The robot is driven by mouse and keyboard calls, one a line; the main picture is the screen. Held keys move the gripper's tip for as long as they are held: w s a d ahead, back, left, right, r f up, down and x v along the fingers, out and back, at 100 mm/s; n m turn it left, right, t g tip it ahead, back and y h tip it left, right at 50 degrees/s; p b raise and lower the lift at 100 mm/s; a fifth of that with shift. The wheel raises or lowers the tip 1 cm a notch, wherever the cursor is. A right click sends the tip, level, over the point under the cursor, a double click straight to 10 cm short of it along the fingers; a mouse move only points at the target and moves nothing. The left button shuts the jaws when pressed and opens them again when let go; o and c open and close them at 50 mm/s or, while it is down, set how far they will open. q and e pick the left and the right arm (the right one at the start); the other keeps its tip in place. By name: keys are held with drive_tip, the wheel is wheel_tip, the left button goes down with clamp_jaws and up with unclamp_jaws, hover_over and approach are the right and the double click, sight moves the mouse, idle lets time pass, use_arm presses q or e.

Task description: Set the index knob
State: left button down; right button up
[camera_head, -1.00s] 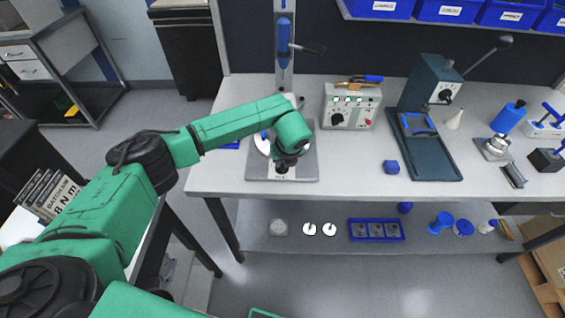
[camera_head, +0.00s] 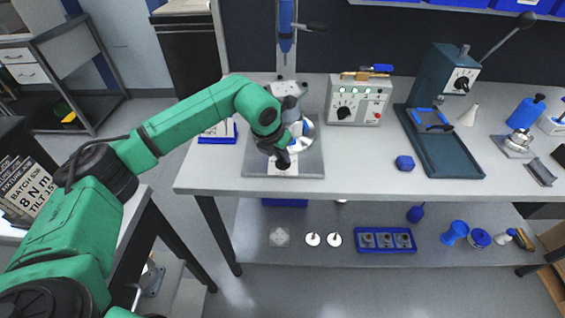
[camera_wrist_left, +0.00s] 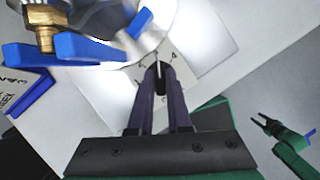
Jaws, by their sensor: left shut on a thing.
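My left gripper (camera_head: 283,162) is low over the front of a grey base plate (camera_head: 308,165) on the bench. In the left wrist view its dark fingers (camera_wrist_left: 160,72) are shut on a small dark knob (camera_wrist_left: 160,86). Short index marks fan out around the knob on a pale plate (camera_wrist_left: 190,70). The fingers hide most of the knob, so I cannot read its setting. My right arm's forked dark tip (camera_wrist_left: 265,122) seems to show small at the wrist view's right; its opening is unclear.
A round metal part (camera_head: 304,132) stands behind the gripper, with a brass fitting (camera_wrist_left: 42,18) and blue piece (camera_wrist_left: 80,50) close to the fingers. A control box (camera_head: 358,103), blue hexagonal piece (camera_head: 404,162) and dark press (camera_head: 440,100) stand right.

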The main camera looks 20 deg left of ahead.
use_arm(q)
drive_tip(key=m+b, duration=0.1)
drive_tip(key=m+h+b, duration=0.1)
drive_tip(key=m, duration=0.1)
drive_tip(key=shift+w+a+f+m+g, duration=0.1)
drive_tip(key=shift+m+g, duration=0.2)
drive_tip(key=shift+a+m+g+h+b, duration=0.1)
drive_tip(key=shift+m+g+h+b, duration=0.5)
drive_tip(key=shift+m, duration=1.2)
drive_tip(key=shift+r, duration=0.2)
drive_tip(key=c, duration=0.9)
unclamp_jaws()
drive_tip(key=shift+o, duration=0.2)
drive_tip(key=v, duration=1.4)
drive_tip(key=shift+a+r+b, duration=0.2)
drive_tip(key=shift+b, duration=0.25)
